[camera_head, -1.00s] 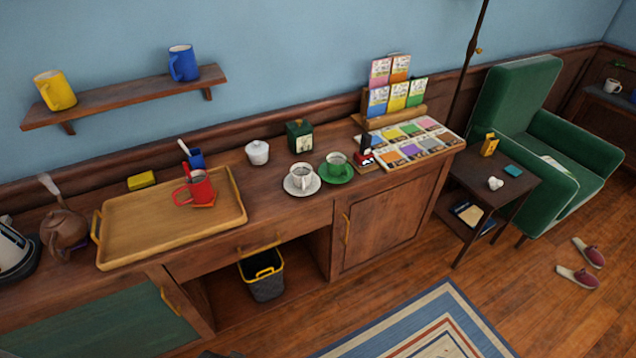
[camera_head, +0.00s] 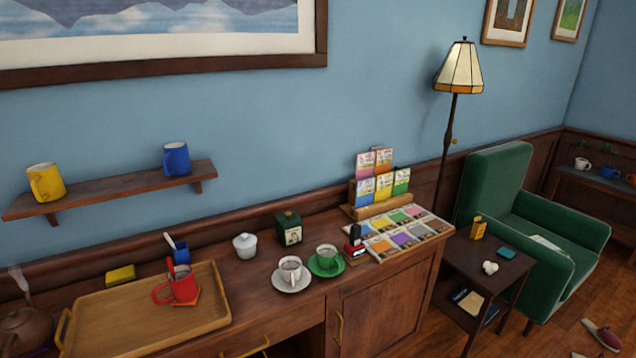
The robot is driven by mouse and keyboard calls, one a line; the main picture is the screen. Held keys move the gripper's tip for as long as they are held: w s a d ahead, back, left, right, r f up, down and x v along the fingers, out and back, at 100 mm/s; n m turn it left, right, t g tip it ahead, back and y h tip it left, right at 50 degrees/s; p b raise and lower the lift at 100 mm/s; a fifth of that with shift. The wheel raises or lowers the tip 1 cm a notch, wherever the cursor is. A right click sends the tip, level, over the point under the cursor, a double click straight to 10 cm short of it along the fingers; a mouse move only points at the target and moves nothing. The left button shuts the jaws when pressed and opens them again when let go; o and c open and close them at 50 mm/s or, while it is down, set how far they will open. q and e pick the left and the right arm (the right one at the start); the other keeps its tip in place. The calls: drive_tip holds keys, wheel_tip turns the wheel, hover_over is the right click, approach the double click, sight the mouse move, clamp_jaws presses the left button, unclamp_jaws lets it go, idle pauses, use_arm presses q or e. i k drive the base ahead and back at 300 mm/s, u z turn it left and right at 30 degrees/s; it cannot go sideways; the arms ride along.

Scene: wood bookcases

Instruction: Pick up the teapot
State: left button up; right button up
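A brown teapot (camera_head: 27,333) stands on the wooden sideboard at the lower left corner of the head view, left of the wooden tray. Its lower part is cut off by the frame edge. Steam or a pale brush-like shape rises just behind it; I cannot tell which. Neither of my grippers shows in the head view.
A wall shelf (camera_head: 115,190) holds two mugs. Floor shows at lower right.

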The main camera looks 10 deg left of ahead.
sight(25, 331)
drive_tip(key=u, duration=5.1)
drive_tip(key=k, duration=0.75)
drive_tip(key=z, duration=1.4)
